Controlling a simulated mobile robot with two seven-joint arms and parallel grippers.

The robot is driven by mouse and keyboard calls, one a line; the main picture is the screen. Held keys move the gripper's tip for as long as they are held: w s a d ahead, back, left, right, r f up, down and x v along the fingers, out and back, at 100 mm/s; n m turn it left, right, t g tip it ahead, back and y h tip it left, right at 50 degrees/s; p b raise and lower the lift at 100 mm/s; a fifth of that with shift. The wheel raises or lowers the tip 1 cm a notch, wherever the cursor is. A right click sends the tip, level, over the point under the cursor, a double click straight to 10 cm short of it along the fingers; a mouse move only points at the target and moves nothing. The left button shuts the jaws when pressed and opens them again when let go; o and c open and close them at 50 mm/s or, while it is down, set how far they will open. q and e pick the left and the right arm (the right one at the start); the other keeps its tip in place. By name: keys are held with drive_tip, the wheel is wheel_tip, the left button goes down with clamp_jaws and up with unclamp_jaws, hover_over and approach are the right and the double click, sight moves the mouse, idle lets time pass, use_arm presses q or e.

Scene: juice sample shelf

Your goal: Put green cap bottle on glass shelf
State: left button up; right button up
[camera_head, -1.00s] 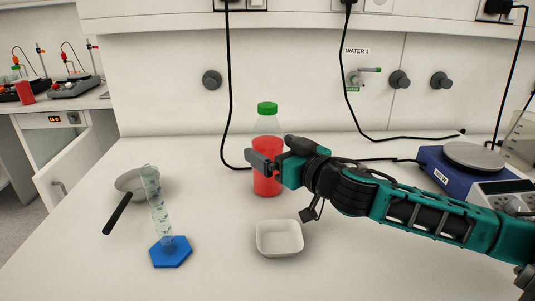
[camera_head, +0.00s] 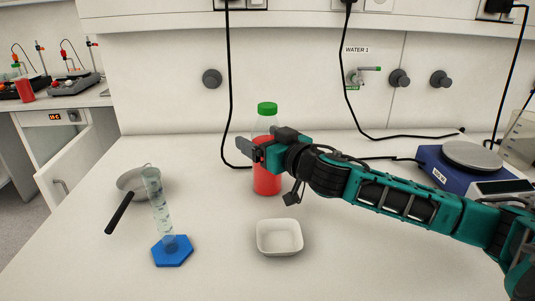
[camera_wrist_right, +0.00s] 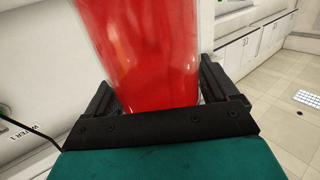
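The green cap bottle (camera_head: 266,180), holding red liquid below its green cap, stands upright on the white bench. My right gripper (camera_head: 250,147) is at the bottle's upper body, one finger passing in front of it. In the right wrist view the bottle (camera_wrist_right: 150,50) lies between the two fingers of the right gripper (camera_wrist_right: 155,88). The fingers look spread, with a gap on the left; contact on the right is unclear. My left gripper is out of view. I cannot make out a glass shelf.
A white dish (camera_head: 279,238), a cylinder on a blue hexagonal base (camera_head: 172,252) and a dark-handled pan (camera_head: 130,182) are in front and left. A blue hotplate (camera_head: 440,165) stands right. Another red bottle (camera_head: 25,90) is on the far left bench. Black cables hang behind.

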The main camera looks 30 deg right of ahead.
drive_tip(key=c, duration=1.2)
drive_tip(key=shift+r, duration=0.15)
